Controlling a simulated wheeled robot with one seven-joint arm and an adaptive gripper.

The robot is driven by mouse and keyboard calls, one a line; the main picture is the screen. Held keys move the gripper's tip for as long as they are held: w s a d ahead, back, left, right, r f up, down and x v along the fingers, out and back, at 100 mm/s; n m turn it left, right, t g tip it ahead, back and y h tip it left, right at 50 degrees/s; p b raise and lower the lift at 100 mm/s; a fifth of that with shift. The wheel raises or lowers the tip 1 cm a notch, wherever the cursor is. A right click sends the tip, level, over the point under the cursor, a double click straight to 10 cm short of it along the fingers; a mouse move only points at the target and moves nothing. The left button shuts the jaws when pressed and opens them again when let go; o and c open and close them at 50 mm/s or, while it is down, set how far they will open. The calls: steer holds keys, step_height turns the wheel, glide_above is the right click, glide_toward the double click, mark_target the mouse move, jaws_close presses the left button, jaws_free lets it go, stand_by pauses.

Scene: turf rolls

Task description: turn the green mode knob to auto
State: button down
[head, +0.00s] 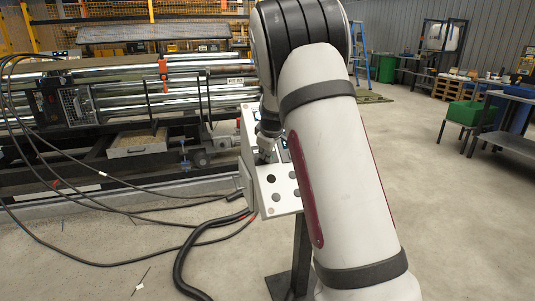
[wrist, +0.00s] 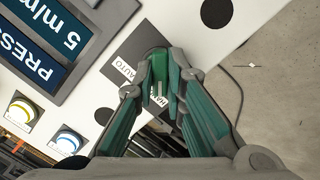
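In the wrist view the green mode knob (wrist: 159,68) sits on a dark square plate (wrist: 137,47) on the white control panel (wrist: 184,22). In the head view my gripper (head: 267,143) is at the panel (head: 279,203); my arm hides the knob.
A yellow-lit button (wrist: 22,112) and a blue-lit button (wrist: 68,142) lie left of my gripper, below a blue PRESS display (wrist: 30,62). Dark round spots dot the panel. Black cables (head: 190,255) lie on the floor left of the panel's post (head: 301,250). Open floor lies to the right.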

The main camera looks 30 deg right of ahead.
steer(key=shift+m, duration=0.3)
steer(key=m, duration=0.3)
steer(key=shift+d+m+y, duration=0.1)
steer(key=shift+m+y, duration=0.2)
steer(key=m, duration=0.4)
steer(key=shift+y, duration=0.3)
steer(key=m, duration=0.4)
steer(key=shift+d+m+y, duration=0.1)
steer(key=shift+m+y, duration=0.2)
steer(key=m, duration=0.4)
steer(key=shift+t, duration=0.4)
steer(key=shift+m, duration=0.3)
steer(key=c, duration=1.6)
jaws_free()
steer(key=shift+c, duration=0.2)
